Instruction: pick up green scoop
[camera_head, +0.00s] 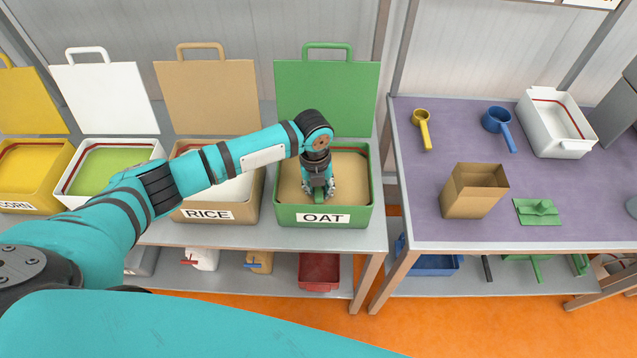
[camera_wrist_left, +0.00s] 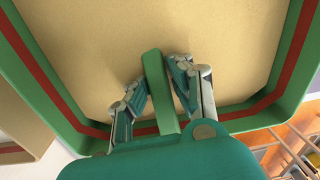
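The green scoop shows as a green bar (camera_wrist_left: 155,75), its handle, in the left wrist view; its bowl is hidden. A small green part of it (camera_head: 319,196) shows below my left gripper in the head view. My left gripper (camera_head: 319,188) points down into the green OAT box, with its fingertips drawn together on both sides of the handle. It is shut on the scoop; the fingertips also show in the left wrist view (camera_wrist_left: 158,72). The OAT box (camera_head: 283,215) holds beige grain. My right gripper is not in view.
The RICE box (camera_head: 250,212) stands left of the OAT box, with white and yellow boxes further left. On the purple table (camera_head: 425,190) at right lie a yellow scoop (camera_head: 424,130), a blue scoop (camera_head: 497,122), a brown box (camera_head: 468,195) and a white box (camera_head: 545,145).

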